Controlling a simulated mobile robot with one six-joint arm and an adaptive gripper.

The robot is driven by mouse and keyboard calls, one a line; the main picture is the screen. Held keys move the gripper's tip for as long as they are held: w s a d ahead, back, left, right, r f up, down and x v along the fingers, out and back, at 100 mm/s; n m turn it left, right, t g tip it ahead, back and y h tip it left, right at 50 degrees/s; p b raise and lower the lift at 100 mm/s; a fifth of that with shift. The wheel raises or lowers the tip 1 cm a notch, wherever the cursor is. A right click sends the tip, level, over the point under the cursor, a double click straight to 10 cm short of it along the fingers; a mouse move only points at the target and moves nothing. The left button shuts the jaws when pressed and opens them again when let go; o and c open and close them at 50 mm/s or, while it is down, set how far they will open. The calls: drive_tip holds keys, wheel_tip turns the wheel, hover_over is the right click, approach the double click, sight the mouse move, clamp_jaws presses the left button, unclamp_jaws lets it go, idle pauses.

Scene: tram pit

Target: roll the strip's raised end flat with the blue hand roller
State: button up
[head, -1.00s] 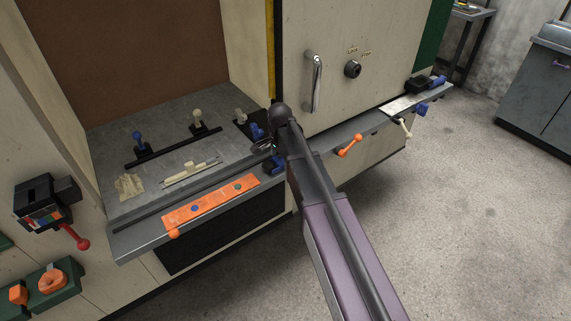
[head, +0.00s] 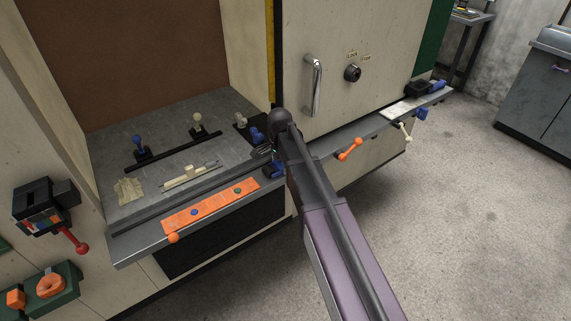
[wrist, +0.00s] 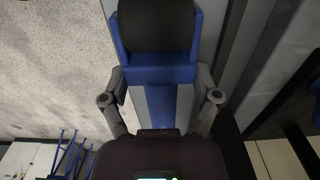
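The blue hand roller (wrist: 158,75) fills the upper middle of the wrist view, a black roller in a blue yoke with a blue handle running back toward my palm. My gripper (wrist: 160,85) has one finger on each side of it, fingertips against the yoke's sides. I cannot make out a raised strip end.
On the grey worktop (head: 140,205) are a cream bar (head: 190,175), a crumpled cloth (head: 129,191) and small upright knobs. A cabinet door with a handle (head: 313,85) stands behind my arm. An orange lever (head: 350,149) sticks out from the ledge. The floor at right is clear.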

sight(280, 163)
drive_tip(key=shift+r, duration=0.1)
idle(0.3)
wheel_tip(280, 163, up, 4)
drive_tip(key=p, duration=0.3)
drive_tip(key=shift+f+p, duration=0.25)
drive_tip(key=shift+p, duration=0.15)
drive_tip(key=s+d+r+p, duration=0.1)
drive_tip(key=s+d, duration=0.1)
drive_tip(key=s, duration=1.3)
drive_tip(key=shift+s+d+r, duration=0.15)
drive_tip(key=shift+s+d, duration=0.2)
drive_tip(key=shift+d, duration=0.05)
drive_tip(key=o, duration=0.7)
drive_tip(key=c, duration=0.7)
